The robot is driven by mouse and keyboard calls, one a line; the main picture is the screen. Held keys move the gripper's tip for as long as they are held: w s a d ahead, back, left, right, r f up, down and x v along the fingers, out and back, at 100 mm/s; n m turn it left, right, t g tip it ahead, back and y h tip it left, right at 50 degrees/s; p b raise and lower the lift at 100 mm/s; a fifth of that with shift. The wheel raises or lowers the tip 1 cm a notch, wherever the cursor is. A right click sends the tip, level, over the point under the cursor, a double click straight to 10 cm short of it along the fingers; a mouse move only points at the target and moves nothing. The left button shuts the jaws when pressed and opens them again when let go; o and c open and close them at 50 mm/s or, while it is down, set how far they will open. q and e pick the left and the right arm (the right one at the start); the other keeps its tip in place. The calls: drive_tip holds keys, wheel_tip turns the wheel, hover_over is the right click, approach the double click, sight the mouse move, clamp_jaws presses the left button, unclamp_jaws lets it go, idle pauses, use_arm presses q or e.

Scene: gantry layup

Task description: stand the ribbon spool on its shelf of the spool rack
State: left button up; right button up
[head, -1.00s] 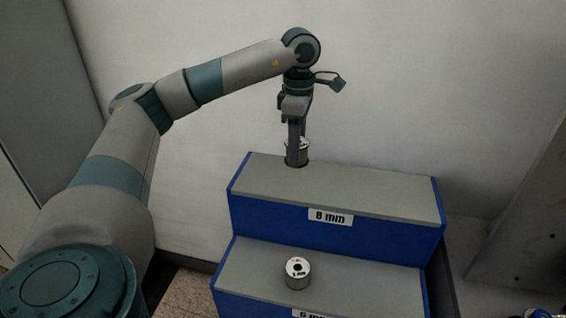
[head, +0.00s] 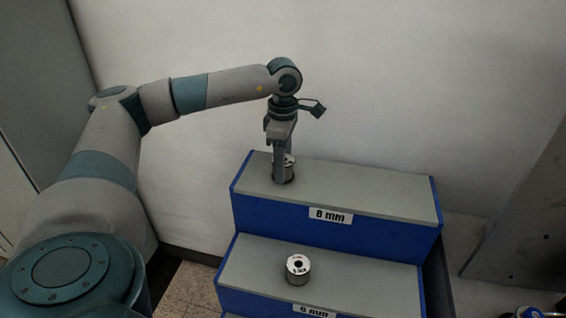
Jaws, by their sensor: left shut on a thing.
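My left gripper (head: 281,178) points straight down over the left part of the top shelf of the spool rack (head: 370,192), the one labelled 8 mm. It is shut on a small silvery ribbon spool (head: 289,170), partly hidden behind the fingers. The spool looks upright, with its lower end at or very close to the shelf surface; I cannot tell whether it touches. My right gripper is not in view.
Another spool (head: 299,271) stands upright on the lower shelf (head: 370,282), whose label is partly cut off at the bottom edge. The rest of the top shelf is clear. A pale wall rises behind the rack, and a grey panel (head: 525,220) stands at the right.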

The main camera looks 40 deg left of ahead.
use_arm(q)
drive_tip(key=shift+f, duration=0.35)
drive_tip(key=o, duration=1.2)
drive_tip(key=shift+f, duration=0.1)
